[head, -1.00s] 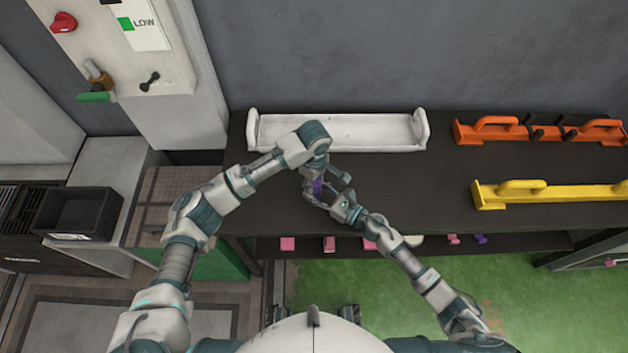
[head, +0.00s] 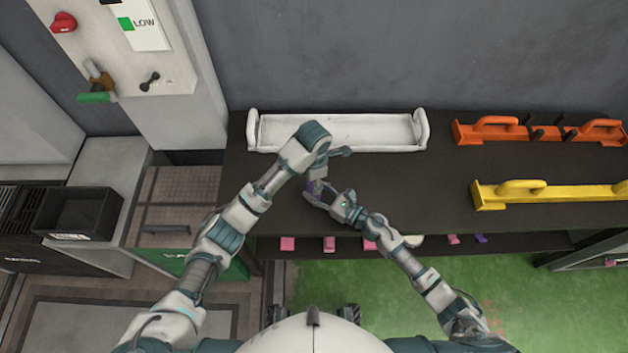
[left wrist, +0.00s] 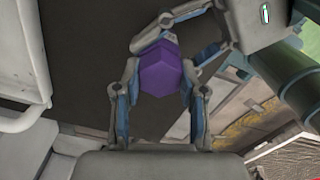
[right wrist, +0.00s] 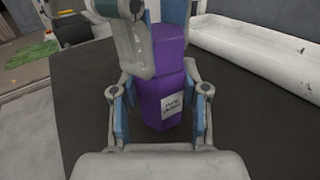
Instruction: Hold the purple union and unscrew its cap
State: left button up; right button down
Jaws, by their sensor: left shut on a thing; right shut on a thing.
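The purple union (head: 313,187) is held between my two grippers above the dark table, in front of the white tray. In the right wrist view the union (right wrist: 163,95) is roughly upright, with a white label on its lower part. My right gripper (right wrist: 160,110) is shut on that labelled lower body. My left gripper (left wrist: 160,85) is shut on the upper end, where the left wrist view shows a purple six-sided face, the cap (left wrist: 160,70).
The white tray (head: 338,147) lies behind the grippers on the dark table (head: 420,185). An orange rack (head: 490,135) and a yellow-handled rack (head: 560,198) stand at the right. Small pink pieces lie on a lower shelf in front. The table between grippers and yellow rack is clear.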

pick_arm(q)
jog(key=shift+f+n, duration=0.1)
jog(key=shift+n, duration=0.4)
jog(key=o, duration=1.2)
jog(key=shift+o, duration=0.7)
jog(key=shift+r, duration=2.05)
